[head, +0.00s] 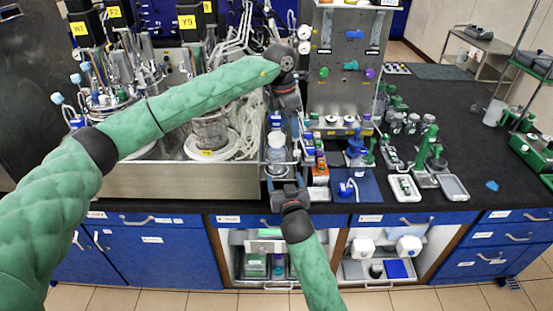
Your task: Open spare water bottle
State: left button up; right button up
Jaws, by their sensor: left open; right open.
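A clear bottle (277,154) stands upright near the front edge of the black bench, just right of the large steel tray. I take it to be the spare water bottle; its label is too small to read. My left gripper (284,108) is open above and behind it, with its arm reaching across from the left. My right gripper (281,175) is open just in front of the bottle's lower part, coming up from below. I cannot tell whether either gripper touches the bottle. The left gripper hides part of what stands behind.
A steel tray (180,181) with glassware and tubing fills the left. A control panel (345,60) with knobs stands behind. Small bottles, a blue mat (366,198) and white trays (405,189) crowd the right. Blue drawers (440,217) lie below; the bench's far right middle is clear.

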aim_at(278, 165)
pick_arm(q)
jog(key=shift+y, duration=0.8)
jog(key=a, duration=0.1)
jog(key=w+a+r, duration=0.1)
jog(key=w+a, duration=0.1)
jog(key=shift+a+r, duration=0.15)
jog(key=shift+r, duration=0.25)
jog(key=shift+a+r, duration=0.2)
jog(key=shift+a, duration=0.1)
jog(key=shift+w, duration=0.1)
pick_arm(e)
jog(key=shift+w+a+r, duration=0.15)
jog(key=shift+w+a, duration=0.25)
jog(key=shift+w, duration=1)
jog(key=shift+w+a+r, duration=0.15)
jog(key=shift+w+a, duration=0.2)
jog(key=shift+w, duration=1.1)
jog(key=shift+w+a+r, duration=0.15)
jog(key=shift+w+a, duration=0.25)
jog(key=shift+w, duration=1)
